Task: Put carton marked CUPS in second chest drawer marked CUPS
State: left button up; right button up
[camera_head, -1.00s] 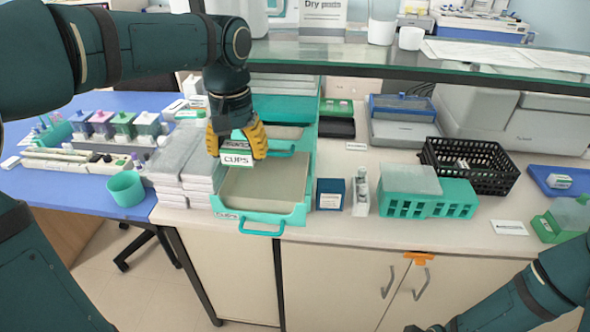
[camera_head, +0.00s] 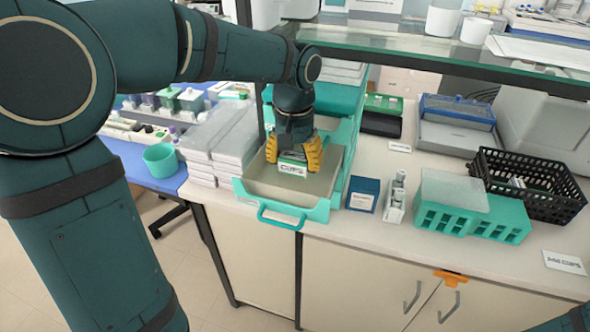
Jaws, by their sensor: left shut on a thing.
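The carton marked CUPS (camera_head: 292,170) is held by my left gripper (camera_head: 293,157), whose yellow fingers are shut on its two sides. The carton is upright with its label facing me. It is over the back part of the open teal drawer (camera_head: 320,213), between the drawer's side walls. I cannot tell whether it touches the drawer floor. The drawer is pulled out, with a teal loop handle at its front, and its floor looks otherwise bare. The drawer's own label is not readable now. My right gripper is not in view.
Stacked grey-white boxes (camera_head: 216,150) stand close left of the drawer. A dark blue box (camera_head: 363,194) and a small white dispenser (camera_head: 396,198) stand to its right. A glass shelf (camera_head: 420,50) crosses above the bench. A teal rack (camera_head: 470,215) and black basket (camera_head: 530,190) are farther right.

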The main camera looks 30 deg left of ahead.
aim_at(295, 156)
pick_arm(q)
jog(key=shift+f, duration=1.05)
jog(key=shift+f, duration=0.1)
jog(key=shift+f, duration=0.1)
jog(key=o, duration=1.1)
notch_tip(295, 156, up, 12)
jog(key=p, duration=0.3)
jog(key=shift+r, duration=0.2)
